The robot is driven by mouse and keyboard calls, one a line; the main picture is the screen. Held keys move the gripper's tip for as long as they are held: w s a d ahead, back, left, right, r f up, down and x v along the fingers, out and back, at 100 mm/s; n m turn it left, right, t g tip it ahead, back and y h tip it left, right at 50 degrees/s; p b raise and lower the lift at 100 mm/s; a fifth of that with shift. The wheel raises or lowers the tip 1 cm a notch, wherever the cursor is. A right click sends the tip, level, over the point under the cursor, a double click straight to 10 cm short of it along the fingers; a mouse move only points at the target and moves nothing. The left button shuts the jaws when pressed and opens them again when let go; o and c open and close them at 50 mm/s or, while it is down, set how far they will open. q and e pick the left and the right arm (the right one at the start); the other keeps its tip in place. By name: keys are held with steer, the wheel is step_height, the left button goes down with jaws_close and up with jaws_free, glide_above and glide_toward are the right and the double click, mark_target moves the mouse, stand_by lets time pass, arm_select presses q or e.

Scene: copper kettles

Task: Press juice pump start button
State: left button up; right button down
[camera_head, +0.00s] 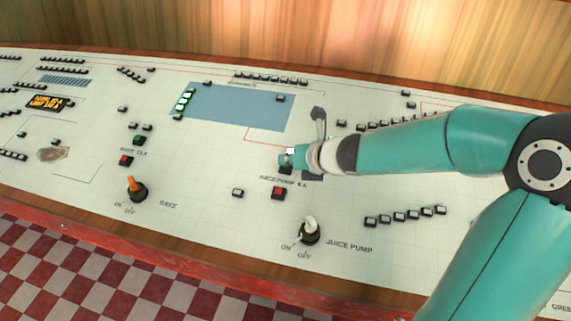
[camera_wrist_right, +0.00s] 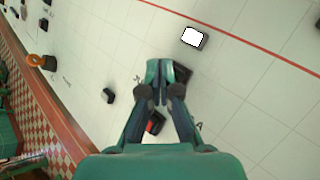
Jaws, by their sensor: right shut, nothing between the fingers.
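The juice pump group sits in the middle of the pale control panel (camera_head: 210,208), by a "JUICE PUMP" label. Its red button (camera_head: 278,193) is in the open in the head view and partly behind my fingers in the wrist view (camera_wrist_right: 155,124). A dark button housing (camera_wrist_right: 183,72) lies just above it, its face mostly covered by my fingertips, so its colour is hidden. My right gripper (camera_head: 290,160) is shut and empty, its tips (camera_wrist_right: 160,66) over this housing. I cannot tell whether they touch it. My left gripper is not in view.
A white-lit button (camera_wrist_right: 193,37) is close to the fingertips. The juice pump switch (camera_head: 309,231) stands up from the panel below. The rake switch (camera_head: 136,188), its green button (camera_head: 139,140) and red button (camera_head: 125,160) are to the left. A wooden wall (camera_head: 300,35) is behind.

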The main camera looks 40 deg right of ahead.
steer(key=shift+s+r+p, duration=0.1)
steer(key=shift+r+p, duration=0.25)
steer(key=shift+r, duration=0.2)
steer(key=shift+r, duration=0.1)
steer(key=r+p, duration=0.2)
steer(key=r, duration=0.1)
steer(key=a+r+p, duration=0.1)
steer(key=p, duration=0.1)
steer(key=shift+s+r, duration=0.35)
steer(key=shift+d, duration=0.1)
stand_by(0.4)
